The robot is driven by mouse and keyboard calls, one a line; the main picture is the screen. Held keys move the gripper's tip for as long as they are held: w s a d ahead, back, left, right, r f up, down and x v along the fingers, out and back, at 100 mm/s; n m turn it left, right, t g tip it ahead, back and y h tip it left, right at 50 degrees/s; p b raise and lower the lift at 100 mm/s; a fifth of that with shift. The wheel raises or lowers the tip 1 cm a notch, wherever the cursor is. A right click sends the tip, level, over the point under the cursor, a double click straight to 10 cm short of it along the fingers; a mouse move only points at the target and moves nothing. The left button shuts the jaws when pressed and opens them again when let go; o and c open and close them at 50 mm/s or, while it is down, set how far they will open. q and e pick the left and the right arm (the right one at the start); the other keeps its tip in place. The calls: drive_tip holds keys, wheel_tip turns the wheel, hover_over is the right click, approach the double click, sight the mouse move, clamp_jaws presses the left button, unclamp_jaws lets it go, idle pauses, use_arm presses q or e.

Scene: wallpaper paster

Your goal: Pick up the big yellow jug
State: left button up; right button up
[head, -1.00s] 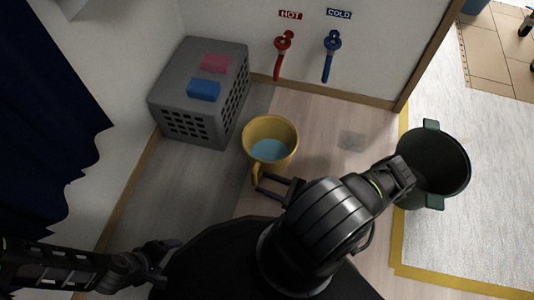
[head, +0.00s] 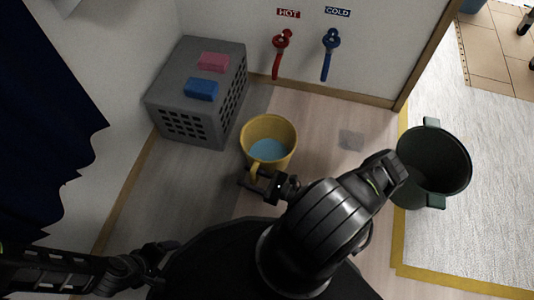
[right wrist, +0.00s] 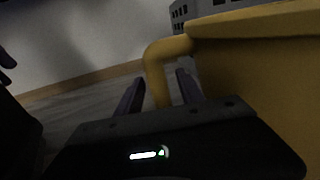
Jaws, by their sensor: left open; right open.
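The big yellow jug (head: 284,129) stands upright on the floor with bluish liquid inside. Its handle (head: 255,170) faces toward me. My right gripper (head: 251,180) is open at the handle. In the right wrist view the jug's wall (right wrist: 265,80) fills the right side, and the handle (right wrist: 158,75) comes down between the two open fingers (right wrist: 160,92). I cannot tell whether the fingers touch it. My left gripper (head: 168,248) is open and empty, low at the left, away from the jug.
A grey crate (head: 180,125) with a pink sponge (head: 213,62) and a blue sponge (head: 201,88) on top stands behind left of the jug. A red tap (head: 281,45) and a blue tap (head: 330,45) are on the wall. A dark green bucket (head: 433,160) stands at right.

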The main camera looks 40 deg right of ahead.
drive_tip(key=shift+w+a, duration=0.3)
drive_tip(key=shift+w, duration=0.35)
drive_tip(key=shift+c, duration=0.3)
clamp_jaws()
drive_tip(key=shift+r, duration=0.1)
idle(1.0)
